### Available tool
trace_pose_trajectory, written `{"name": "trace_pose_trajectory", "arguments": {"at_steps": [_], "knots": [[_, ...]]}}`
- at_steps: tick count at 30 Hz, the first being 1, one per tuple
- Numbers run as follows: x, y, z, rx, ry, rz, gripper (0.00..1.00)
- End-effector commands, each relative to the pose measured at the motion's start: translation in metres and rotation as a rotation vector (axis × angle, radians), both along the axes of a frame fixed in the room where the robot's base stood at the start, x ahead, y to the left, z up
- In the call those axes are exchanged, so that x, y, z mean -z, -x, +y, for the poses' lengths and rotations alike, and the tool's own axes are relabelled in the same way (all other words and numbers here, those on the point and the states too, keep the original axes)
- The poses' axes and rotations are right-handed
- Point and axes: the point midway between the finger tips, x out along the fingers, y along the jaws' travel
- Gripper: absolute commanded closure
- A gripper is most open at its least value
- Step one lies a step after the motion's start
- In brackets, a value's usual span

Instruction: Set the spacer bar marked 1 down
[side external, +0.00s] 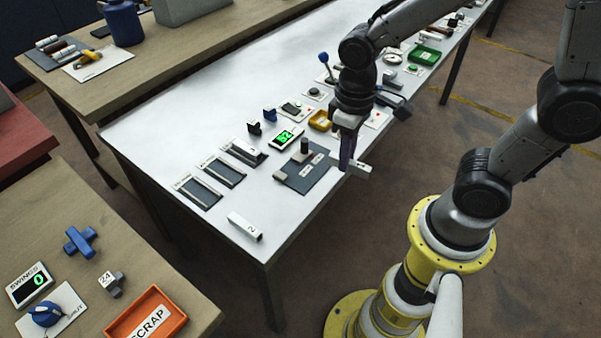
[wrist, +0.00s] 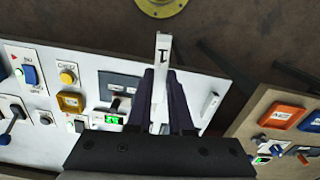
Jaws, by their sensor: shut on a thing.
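My gripper (side external: 346,160) is shut on the spacer bar marked 1 (side external: 361,167), a pale grey square bar. In the wrist view the bar (wrist: 162,45) sticks out beyond the fingertips (wrist: 160,78), with its "1" facing the camera. It appears to be clear of the surface by the white table's front edge, its far end showing against the floor; its exact height is hard to tell. A bar marked 2 (side external: 245,227) lies on the table near the front corner. Another pale bar (side external: 245,149) lies in one of the dark slotted trays (side external: 221,171).
A dark plate (side external: 308,174) with a post stands left of my gripper. A green-lit display (side external: 286,138), a yellow tray (side external: 320,121) and switches crowd the table behind. Bare table lies around the bar marked 2. An orange scrap tray (side external: 146,318) is on the wooden bench.

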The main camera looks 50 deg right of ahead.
Motion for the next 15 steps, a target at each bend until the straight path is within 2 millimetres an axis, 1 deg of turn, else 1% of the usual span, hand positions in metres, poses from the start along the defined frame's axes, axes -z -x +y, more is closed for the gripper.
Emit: {"name": "trace_pose_trajectory", "arguments": {"at_steps": [1, 3, 6, 8, 11, 15], "knots": [[-0.001, -0.001, -0.01, 0.025, 0.0, -0.001, 1.0], [-0.002, -0.001, -0.019, 0.058, -0.001, -0.003, 1.0], [-0.002, -0.003, -0.027, 0.094, -0.001, -0.005, 1.0], [-0.001, -0.006, -0.029, 0.104, -0.001, -0.005, 1.0], [0.005, -0.019, -0.029, 0.109, -0.001, -0.002, 1.0], [0.019, -0.048, -0.028, 0.109, 0.0, -0.001, 1.0]]}}
